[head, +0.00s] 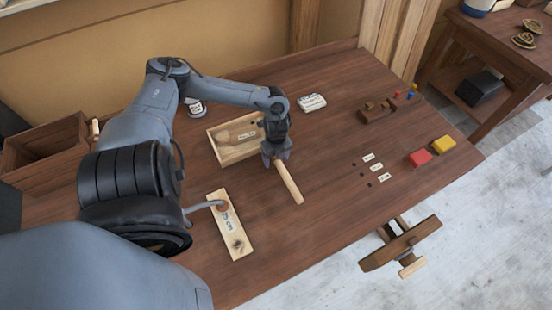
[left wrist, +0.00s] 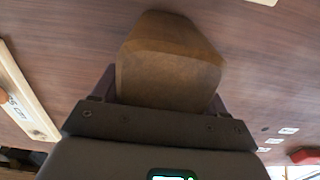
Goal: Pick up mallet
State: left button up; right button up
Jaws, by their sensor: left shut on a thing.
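My left gripper (head: 274,160) points down over the middle of the bench and is shut on the mallet. In the head view the mallet's pale round handle (head: 289,184) sticks out from under the gripper toward the front right. The gripper hides the rest of the mallet there. In the left wrist view a brown wooden block (left wrist: 170,60), which looks like the mallet head, fills the space at the fingers. I cannot tell whether the mallet touches the bench. My right gripper is not in view.
A shallow wooden tray (head: 225,155) with a labelled wooden piece stands close behind-left of the gripper. A labelled pale board (head: 236,246) lies front-left. Red (head: 420,157) and yellow (head: 444,145) blocks lie at the right. The bench right of the handle is clear up to small labelled holes.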

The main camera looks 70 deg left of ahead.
pick_arm(q)
jog(key=shift+r, duration=0.1)
jog(key=shift+r, duration=0.4)
notch_tip(320, 180, up, 3)
jog(key=shift+r, duration=0.1)
jog(key=w+d+r+p, duration=0.2)
jog(key=w+d+r, duration=0.3)
jog(key=d, duration=0.5)
jog(key=shift+w+d+r, duration=0.15)
jog(key=shift+w+r, duration=0.1)
jog(key=shift+r, duration=0.7)
